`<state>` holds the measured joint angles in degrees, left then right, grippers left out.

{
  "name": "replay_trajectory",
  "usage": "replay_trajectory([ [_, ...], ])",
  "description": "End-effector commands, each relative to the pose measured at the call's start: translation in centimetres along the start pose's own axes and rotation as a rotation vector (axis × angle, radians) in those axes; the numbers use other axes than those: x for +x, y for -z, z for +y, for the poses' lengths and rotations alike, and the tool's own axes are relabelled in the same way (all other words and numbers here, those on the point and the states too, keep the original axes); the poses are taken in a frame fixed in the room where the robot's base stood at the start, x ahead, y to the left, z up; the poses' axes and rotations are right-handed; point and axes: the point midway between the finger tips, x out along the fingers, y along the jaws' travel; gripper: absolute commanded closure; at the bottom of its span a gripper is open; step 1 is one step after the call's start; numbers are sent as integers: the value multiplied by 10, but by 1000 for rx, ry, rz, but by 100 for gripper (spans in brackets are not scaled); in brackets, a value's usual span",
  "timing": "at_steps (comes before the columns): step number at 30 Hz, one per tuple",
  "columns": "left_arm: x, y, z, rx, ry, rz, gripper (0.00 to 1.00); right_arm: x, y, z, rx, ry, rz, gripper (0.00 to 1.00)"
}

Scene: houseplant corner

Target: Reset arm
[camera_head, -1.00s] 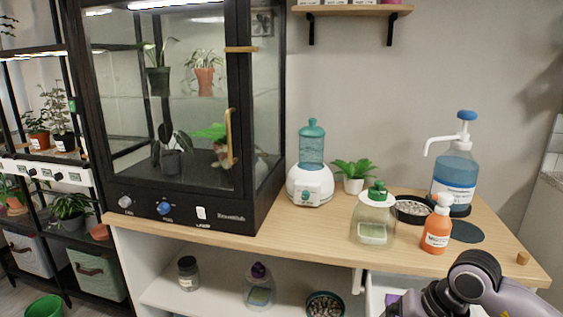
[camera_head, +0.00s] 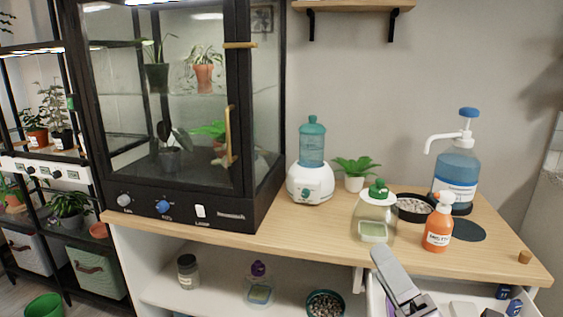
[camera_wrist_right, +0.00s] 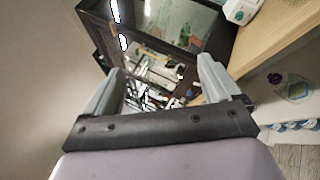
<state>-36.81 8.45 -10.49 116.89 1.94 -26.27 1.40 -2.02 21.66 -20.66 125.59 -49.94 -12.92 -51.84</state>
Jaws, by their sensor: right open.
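My right gripper (camera_head: 392,272) is grey and sits at the lower right of the head view, in front of the wooden counter's front edge. In the right wrist view its two pale fingers (camera_wrist_right: 163,85) stand wide apart with nothing between them. Beyond them are the dark plant cabinet and the counter. My left gripper is in neither view.
The wooden counter (camera_head: 290,237) holds an orange bottle (camera_head: 438,228), a clear green-topped jar (camera_head: 374,222), a blue pump bottle (camera_head: 456,178) and a white-and-teal dispenser (camera_head: 311,183). The black glass cabinet (camera_head: 180,206) stands left. An open drawer with items lies below, right.

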Motion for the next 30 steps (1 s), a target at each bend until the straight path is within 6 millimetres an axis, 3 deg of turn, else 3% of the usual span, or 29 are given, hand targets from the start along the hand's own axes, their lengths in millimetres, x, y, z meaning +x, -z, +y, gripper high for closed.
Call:
replay_trajectory([
  [3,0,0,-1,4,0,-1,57,-25,-15,-41,321,220,-140,10],
  [7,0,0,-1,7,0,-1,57,-65,-18,-86,650,460,-306,10],
  [12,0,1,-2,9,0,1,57,-128,-2,-130,1007,755,-523,10],
  [15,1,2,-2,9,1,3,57,-167,14,-145,1179,918,-651,10],
  [22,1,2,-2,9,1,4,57,-242,48,-153,1430,1221,-901,10],
  [30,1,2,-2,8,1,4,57,-310,81,-136,1587,1511,-1150,10],
])
